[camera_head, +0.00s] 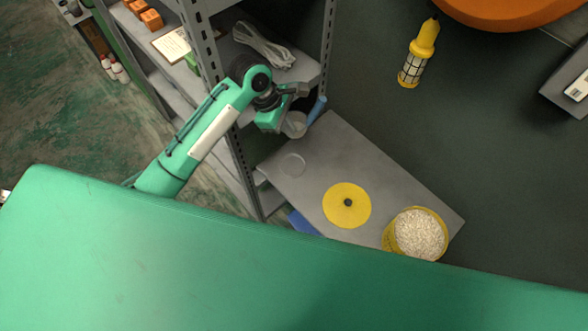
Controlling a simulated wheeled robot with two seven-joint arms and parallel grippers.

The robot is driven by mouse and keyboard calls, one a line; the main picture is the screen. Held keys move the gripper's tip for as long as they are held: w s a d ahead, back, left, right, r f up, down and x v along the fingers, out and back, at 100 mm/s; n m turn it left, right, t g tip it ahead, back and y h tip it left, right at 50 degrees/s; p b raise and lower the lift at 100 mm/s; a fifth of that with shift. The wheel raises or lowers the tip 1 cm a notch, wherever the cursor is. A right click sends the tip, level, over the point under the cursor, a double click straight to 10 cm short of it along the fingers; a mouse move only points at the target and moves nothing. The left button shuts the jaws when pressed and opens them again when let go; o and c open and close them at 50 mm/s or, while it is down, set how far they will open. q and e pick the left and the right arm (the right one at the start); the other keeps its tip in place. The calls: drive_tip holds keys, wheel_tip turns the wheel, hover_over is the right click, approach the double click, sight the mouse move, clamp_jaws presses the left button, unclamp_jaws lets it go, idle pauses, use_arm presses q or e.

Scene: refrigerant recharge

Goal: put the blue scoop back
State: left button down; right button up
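The blue scoop has a blue handle (318,108) pointing up and to the right and a pale, see-through bowl (294,126). It is at the tip of my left gripper (289,110), beside the shelf post and over the far left edge of the grey table. The gripper appears shut on the scoop and holds it off the table; the fingertips are partly hidden. A faint round mark or shallow disc (291,164) shows on the tabletop just below the scoop. My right gripper is out of view.
The grey table (385,180) bears a yellow disc with a dark knob (347,203) and a yellow bucket of white granules (420,234). A metal shelf (240,165) stands close to my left arm. A yellow lamp (417,55) lies on the dark floor. A blue item (302,223) is partly hidden.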

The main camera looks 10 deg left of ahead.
use_arm(q)
drive_tip(key=f, duration=0.5)
drive_tip(key=f+p, duration=0.1)
drive_tip(key=f, duration=0.9)
drive_tip(key=shift+s+a+f, duration=0.25)
drive_tip(key=shift+a+f, duration=0.05)
drive_tip(key=shift+a, duration=0.1)
drive_tip(key=shift+f+p, duration=0.4)
drive_tip(key=shift+f, duration=1.9)
drive_tip(key=c, duration=2)
unclamp_jaws()
drive_tip(key=shift+f, duration=0.1)
drive_tip(key=o, duration=0.4)
